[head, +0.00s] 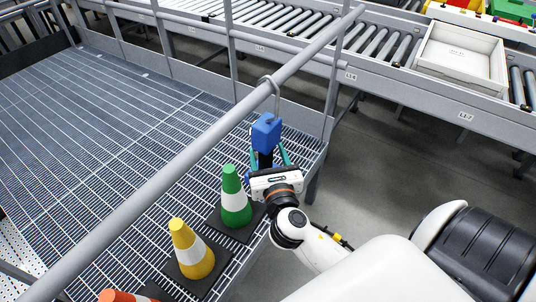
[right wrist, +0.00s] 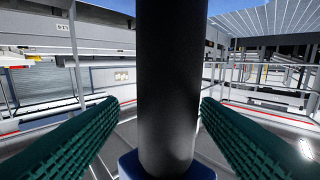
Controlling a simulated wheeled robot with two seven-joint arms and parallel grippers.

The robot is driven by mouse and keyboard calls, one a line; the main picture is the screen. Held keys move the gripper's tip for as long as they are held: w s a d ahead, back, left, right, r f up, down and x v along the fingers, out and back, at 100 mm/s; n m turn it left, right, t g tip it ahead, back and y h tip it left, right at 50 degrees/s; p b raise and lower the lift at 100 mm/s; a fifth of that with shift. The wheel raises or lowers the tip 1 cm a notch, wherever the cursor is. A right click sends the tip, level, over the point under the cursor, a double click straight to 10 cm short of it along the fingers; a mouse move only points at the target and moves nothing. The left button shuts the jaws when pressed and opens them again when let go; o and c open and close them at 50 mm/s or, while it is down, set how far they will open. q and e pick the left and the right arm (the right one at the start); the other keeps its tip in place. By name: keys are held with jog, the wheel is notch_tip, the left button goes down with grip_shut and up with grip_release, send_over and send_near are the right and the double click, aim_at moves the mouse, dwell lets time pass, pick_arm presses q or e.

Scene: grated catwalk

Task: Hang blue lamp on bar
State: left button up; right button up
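The blue lamp (head: 267,132) is at the grey bar (head: 215,137) in the head view. Its grey hook (head: 270,84) curves over the bar, and the lamp body is below it, roughly upright. In the right wrist view its black handle (right wrist: 170,80) stands between my green fingers, with a blue part (right wrist: 135,166) at the bottom. My right gripper (head: 268,163) is open around the handle; gaps show on both sides of it. Part of the lamp's lower end is hidden by the gripper in the head view. My left gripper is not in view.
A green cone (head: 235,198), a yellow cone (head: 192,250) and an orange cone (head: 122,296) stand along the grating's edge near my right arm. A roller conveyor (head: 300,22) with a white tray (head: 460,60) runs behind the bar. The grating (head: 90,120) on the left is clear.

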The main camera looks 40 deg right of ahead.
jog(key=shift+s+f, duration=0.1)
jog(key=b+v, duration=0.2)
jog(key=v, duration=0.9)
jog(key=shift+s+a, duration=0.2)
jog(key=shift+s, duration=0.15)
notch_tip(320, 180, down, 35)
jog(key=s+a+m+g+y, duration=0.3)
jog(key=m+g+y, duration=0.2)
jog(key=m+g, duration=0.35)
jog(key=s+d+f+m+g+y+p, duration=0.1)
jog(key=s+d+f+m+g, duration=0.2)
jog(key=s+f+m, duration=1.7)
jog(key=s+f+g, duration=0.1)
jog(key=s+g, duration=0.2)
jog(key=g, duration=0.1)
jog(key=shift+s+f+m+y, duration=0.15)
jog(key=shift+f+m+y, duration=0.05)
jog(key=shift+m+y, duration=0.2)
